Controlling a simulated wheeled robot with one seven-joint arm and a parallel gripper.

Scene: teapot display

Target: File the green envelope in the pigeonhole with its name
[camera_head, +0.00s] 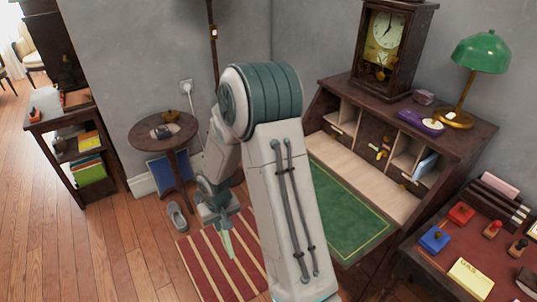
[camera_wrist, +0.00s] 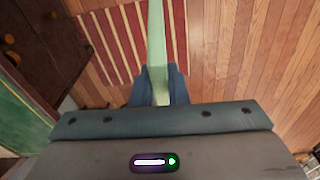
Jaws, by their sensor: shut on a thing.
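The pale green envelope (camera_head: 227,244) hangs from my gripper (camera_head: 222,222) above the striped rug, left of the desk. In the wrist view the envelope (camera_wrist: 156,40) is a narrow green strip, seen nearly edge-on between the two dark fingers of my gripper (camera_wrist: 158,76), which is shut on it. The pigeonholes (camera_head: 346,116) are in the back of the dark wooden desk (camera_head: 465,130), apart from the envelope. A light blue envelope (camera_head: 426,165) stands in a right-hand pigeonhole. Small labels below the pigeonholes are too small to read. My arm hides part of the desk's left side.
A clock (camera_head: 384,45) and a green lamp (camera_head: 482,52) stand on the desk top. The desk's green writing mat (camera_head: 350,215) is clear where visible. A round table (camera_head: 163,130) is at left. A side table (camera_head: 455,245) with stamps is at right.

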